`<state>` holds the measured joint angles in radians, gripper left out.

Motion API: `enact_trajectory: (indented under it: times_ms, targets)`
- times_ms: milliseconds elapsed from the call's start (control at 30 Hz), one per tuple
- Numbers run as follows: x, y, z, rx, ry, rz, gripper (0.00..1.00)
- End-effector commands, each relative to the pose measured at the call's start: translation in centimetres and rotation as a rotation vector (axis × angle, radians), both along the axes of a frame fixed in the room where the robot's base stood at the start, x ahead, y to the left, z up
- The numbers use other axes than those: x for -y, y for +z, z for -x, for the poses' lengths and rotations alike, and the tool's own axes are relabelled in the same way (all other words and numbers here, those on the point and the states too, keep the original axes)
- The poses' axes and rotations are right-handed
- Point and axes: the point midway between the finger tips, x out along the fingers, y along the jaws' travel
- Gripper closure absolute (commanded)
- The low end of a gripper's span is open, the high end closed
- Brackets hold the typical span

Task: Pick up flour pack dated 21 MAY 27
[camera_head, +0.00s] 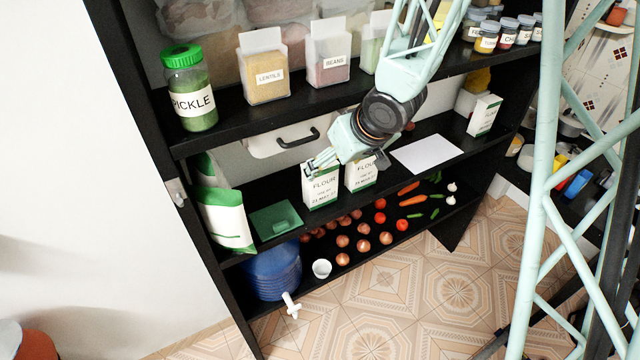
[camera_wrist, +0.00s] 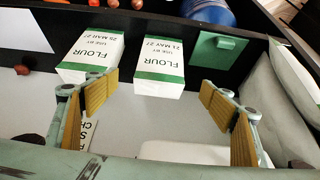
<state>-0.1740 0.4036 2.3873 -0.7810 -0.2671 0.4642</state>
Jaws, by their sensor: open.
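The flour pack dated 21 MAY 27 (camera_head: 321,190) stands on the middle shelf, white with green bands; in the wrist view this pack (camera_wrist: 160,62) appears upside down. A second flour pack (camera_head: 361,176) stands to its right in the head view; in the wrist view this other pack (camera_wrist: 92,52) is on the left, its date seemingly 25 MAR 27. My gripper (camera_head: 322,160) is open and empty, just above and behind the top of the 21 MAY 27 pack. In the wrist view my gripper (camera_wrist: 158,108) has its fingers wide apart, with that pack beyond the gap between them.
The upper shelf (camera_head: 290,107) with jars and containers is close above my gripper. Vegetables (camera_head: 364,245) lie on the shelf below.

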Motion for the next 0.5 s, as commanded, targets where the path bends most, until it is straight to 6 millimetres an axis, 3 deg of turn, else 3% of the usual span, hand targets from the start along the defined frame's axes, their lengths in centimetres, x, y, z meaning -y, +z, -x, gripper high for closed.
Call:
enact_trajectory:
  times_ms: [500]
  targets:
    - [-1.1, -3.6, -1.9, 0.000, 0.001, -0.001, 0.25]
